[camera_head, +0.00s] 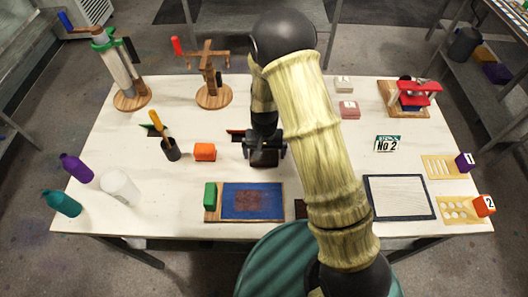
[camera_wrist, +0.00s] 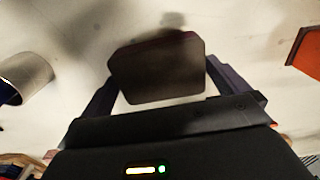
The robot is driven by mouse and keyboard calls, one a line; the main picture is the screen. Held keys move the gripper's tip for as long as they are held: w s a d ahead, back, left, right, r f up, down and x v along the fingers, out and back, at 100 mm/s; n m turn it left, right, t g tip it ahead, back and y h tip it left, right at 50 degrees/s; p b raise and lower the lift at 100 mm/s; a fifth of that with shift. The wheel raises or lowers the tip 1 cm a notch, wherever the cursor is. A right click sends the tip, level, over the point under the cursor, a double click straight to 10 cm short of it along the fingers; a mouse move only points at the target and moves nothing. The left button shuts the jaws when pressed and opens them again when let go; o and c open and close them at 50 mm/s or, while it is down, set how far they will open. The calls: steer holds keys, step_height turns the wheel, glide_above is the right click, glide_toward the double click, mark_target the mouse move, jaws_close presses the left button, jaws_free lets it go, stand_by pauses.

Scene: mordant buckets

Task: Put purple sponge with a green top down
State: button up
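My gripper (camera_head: 265,157) is over the middle of the table, its fingers pointing down. In the wrist view my gripper (camera_wrist: 162,85) has a finger close against each side of a dark, brownish-purple block, which I take to be the sponge (camera_wrist: 158,72). It looks nearly black in the shade, and no green shows on it. In the head view only a dark edge of the sponge (camera_head: 265,164) shows below my gripper. A blurred shadow lies on the table beyond the block. I cannot tell how far the sponge is above the table.
A blue board (camera_head: 253,202) with a green block (camera_head: 210,195) lies in front. A pink block (camera_head: 349,110) sits behind right. Bare table lies right of my gripper.

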steer(key=shift+r, duration=0.1)
step_height(320, 180, up, 12)
steer(key=b, duration=0.2)
stand_by(0.5)
steer(key=shift+r, duration=0.1)
stand_by(0.4)
steer(key=s+d+r+t, duration=0.1)
steer(key=s+d+r, duration=0.2)
steer(key=s+d, duration=0.3)
steer(key=s+d+r+t, duration=0.1)
steer(key=s+d+r, duration=0.2)
steer(key=s+d, duration=0.4)
steer(key=shift+d+r+t, duration=0.25)
steer(key=shift+r+t, duration=0.05)
steer(key=shift+c, duration=0.2)
stand_by(0.5)
